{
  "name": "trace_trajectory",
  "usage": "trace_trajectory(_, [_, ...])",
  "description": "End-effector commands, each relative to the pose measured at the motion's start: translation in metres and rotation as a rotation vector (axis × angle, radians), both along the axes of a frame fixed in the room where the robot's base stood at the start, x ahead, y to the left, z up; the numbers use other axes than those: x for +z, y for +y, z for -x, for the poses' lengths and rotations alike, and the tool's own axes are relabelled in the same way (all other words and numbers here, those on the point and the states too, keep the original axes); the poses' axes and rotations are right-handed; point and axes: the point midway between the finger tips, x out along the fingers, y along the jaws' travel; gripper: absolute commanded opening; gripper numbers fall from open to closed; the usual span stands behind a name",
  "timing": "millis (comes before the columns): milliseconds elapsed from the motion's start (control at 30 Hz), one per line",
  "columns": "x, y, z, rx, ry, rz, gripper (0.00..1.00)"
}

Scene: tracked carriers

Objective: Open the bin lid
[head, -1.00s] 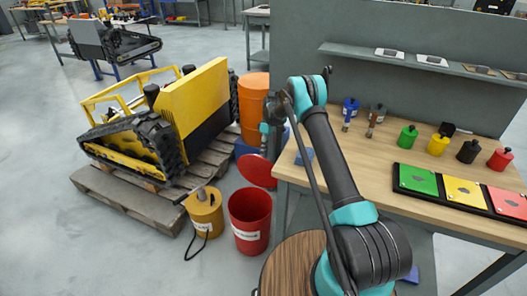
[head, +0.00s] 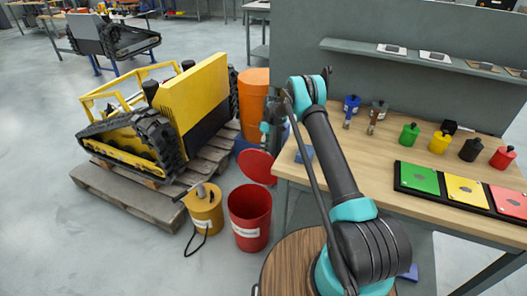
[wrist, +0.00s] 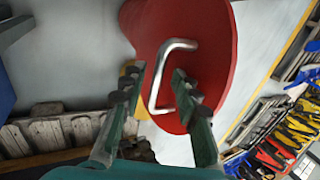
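The red bin (head: 249,232) stands on the floor left of the workbench, and its dark inside shows from above. The round red lid (head: 258,168) stands steeply tilted above the bin's back edge; whether it joins the bin there I cannot tell. In the wrist view the lid (wrist: 215,50) fills the upper middle, with a bent metal handle (wrist: 160,78) on its face. My gripper (wrist: 157,82) is open, with one finger on each side of the handle in the picture. Contact with the handle cannot be told. In the head view my gripper (head: 266,140) is small and partly hidden just above the lid.
A yellow canister (head: 205,212) with a black hose stands left of the bin. A yellow tracked machine (head: 165,125) rests on a wooden pallet (head: 130,205) further left. An orange barrel (head: 253,105) is behind. The workbench (head: 370,180) edge is close on the right.

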Motion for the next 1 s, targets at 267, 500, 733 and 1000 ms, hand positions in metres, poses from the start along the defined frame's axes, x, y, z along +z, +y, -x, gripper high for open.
trace_trajectory(267, [0.018, -0.003, -0.008, 0.000, 0.001, 0.000, 0.31])
trace_trajectory(500, [0.062, -0.011, -0.027, -0.001, 0.000, 0.000, 0.31])
trace_trajectory(733, [0.095, -0.016, -0.043, -0.001, 0.000, 0.000, 0.31])
trace_trajectory(1000, [0.109, -0.018, -0.048, 0.000, 0.000, 0.000, 0.31])
